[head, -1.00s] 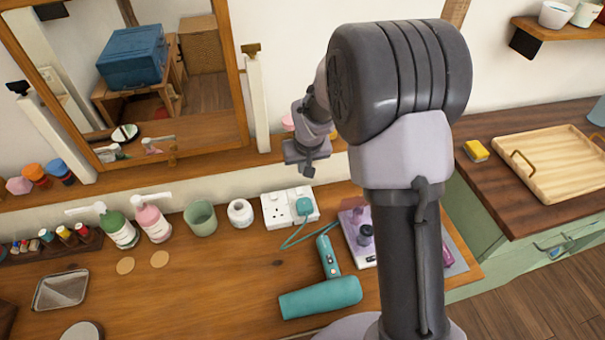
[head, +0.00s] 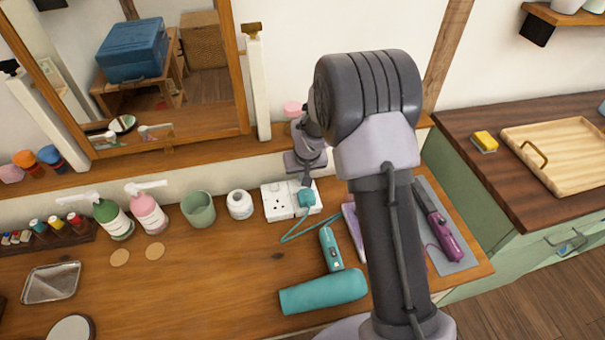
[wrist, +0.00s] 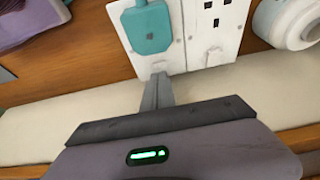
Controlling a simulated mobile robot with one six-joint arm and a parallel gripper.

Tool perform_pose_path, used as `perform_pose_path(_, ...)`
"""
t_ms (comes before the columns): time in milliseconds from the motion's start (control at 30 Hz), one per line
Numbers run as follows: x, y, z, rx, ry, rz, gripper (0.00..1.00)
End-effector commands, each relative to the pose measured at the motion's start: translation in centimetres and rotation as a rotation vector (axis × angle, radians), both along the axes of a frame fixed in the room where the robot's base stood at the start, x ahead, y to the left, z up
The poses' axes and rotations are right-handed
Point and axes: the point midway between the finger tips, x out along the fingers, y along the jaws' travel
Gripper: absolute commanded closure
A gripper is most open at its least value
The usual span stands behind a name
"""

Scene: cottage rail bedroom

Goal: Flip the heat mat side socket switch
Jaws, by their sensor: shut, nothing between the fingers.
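A white double socket (head: 278,208) stands at the back of the wooden table. A teal plug (head: 307,196) sits in its right half, on the grey heat mat's side; the left half is empty. In the wrist view the socket (wrist: 213,15) appears turned round, with the teal plug (wrist: 147,28) at left. The plug-side switch (wrist: 159,66) lies directly beyond the fingertips; the other switch (wrist: 215,56) is to its right. My gripper (wrist: 162,78) is shut and empty, its tips at the plug-side switch; I cannot tell whether they touch. It also shows in the head view (head: 306,181).
A teal hair dryer (head: 322,291) lies in front, its cord running to the plug. The grey heat mat (head: 462,264) with a purple styling tool (head: 440,230) is at right. A white jar (head: 239,205) and green cup (head: 198,208) stand left of the socket.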

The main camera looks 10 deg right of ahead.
Motion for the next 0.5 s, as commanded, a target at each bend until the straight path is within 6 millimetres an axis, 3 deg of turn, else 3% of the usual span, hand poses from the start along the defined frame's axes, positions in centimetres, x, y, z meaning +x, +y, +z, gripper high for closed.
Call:
perform_pose_path(167, 0.4, 0.0, -1.3, 0.000, -0.002, 0.001, 1.00)
perform_pose_path(500, -0.1, 0.0, -1.2, 0.000, 0.007, 0.000, 1.00)
